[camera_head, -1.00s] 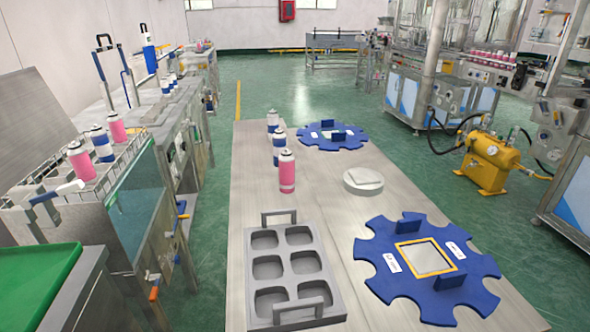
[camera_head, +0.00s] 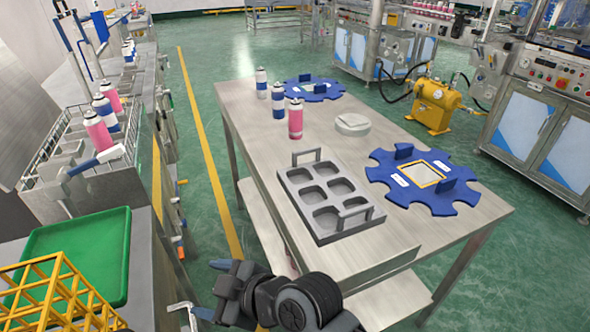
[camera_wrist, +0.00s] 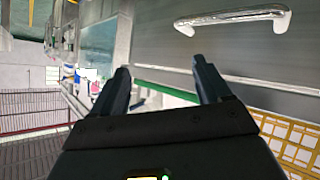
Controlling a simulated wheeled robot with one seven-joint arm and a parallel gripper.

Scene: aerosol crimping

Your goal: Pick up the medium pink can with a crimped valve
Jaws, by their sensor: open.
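A pink can (camera_head: 295,119) stands upright on the steel table, nearest of a short row of three cans. Valve details are too small to tell. My gripper (camera_head: 228,292) is low in the head view, in front of the table and well apart from the cans. In the wrist view my gripper (camera_wrist: 160,82) has its fingers apart with nothing between them.
A green tray (camera_head: 75,245) and yellow crate (camera_head: 50,290) are at lower left. Green floor lies left of the table.

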